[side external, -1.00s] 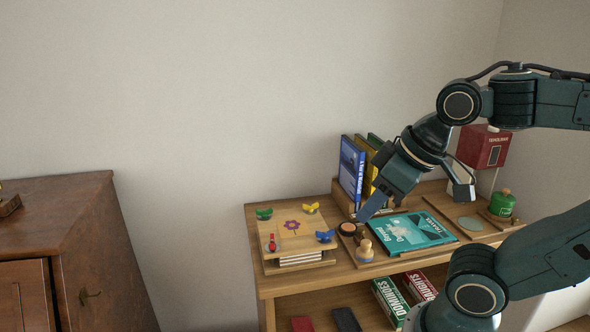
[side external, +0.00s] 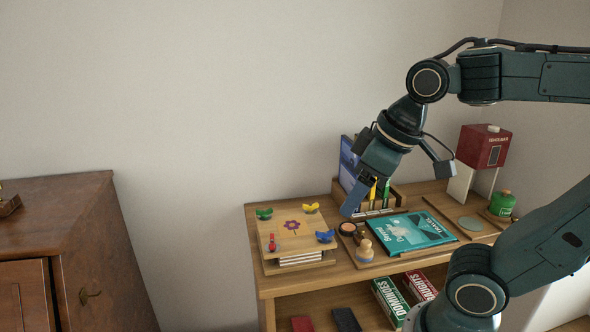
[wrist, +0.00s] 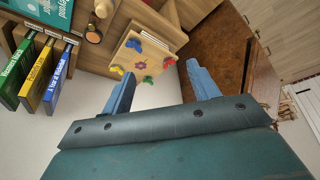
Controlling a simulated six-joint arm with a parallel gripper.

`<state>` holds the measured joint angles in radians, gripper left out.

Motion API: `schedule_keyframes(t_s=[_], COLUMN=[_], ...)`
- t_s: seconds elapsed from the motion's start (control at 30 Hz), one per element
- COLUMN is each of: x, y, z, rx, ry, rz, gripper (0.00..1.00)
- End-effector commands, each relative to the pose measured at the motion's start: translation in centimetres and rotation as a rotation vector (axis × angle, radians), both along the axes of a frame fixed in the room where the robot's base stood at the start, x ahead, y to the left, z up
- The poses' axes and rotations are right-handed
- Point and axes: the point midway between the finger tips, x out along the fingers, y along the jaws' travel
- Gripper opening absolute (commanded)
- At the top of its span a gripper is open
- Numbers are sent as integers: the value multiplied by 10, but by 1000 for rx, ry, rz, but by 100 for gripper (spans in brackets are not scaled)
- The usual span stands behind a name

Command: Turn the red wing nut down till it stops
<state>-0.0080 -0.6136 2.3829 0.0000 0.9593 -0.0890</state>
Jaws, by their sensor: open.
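A wooden flower press (side external: 300,240) with a purple flower on its top board stands at the left end of the shelf top. The red wing nut (side external: 272,242) is at the press's front left corner, upright on its stud. In the wrist view the red wing nut (wrist: 168,62) shows at the press's right corner. Blue (side external: 326,237), green (side external: 264,214) and yellow (side external: 311,208) wing nuts mark the other corners. My gripper (side external: 352,205) is open and empty, above and right of the press. In the wrist view my gripper (wrist: 161,75) has its fingers wide apart, touching nothing.
Upright DVD cases (wrist: 40,75) stand in a rack behind my gripper. A brown cabinet (side external: 60,240) stands far left. Space above the press is clear.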

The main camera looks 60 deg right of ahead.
Motion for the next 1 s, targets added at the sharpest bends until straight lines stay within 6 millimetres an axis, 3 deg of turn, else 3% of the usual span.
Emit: schedule_keyframes(t_s=[0.43, 0.8, 1.0], x=[78, 144, 165], y=[6, 14, 16], z=[16, 6, -2], rx=[-71, -103, -108], ry=[194, 345, 392], rz=[228, 424, 490], gripper=[60, 60, 60])
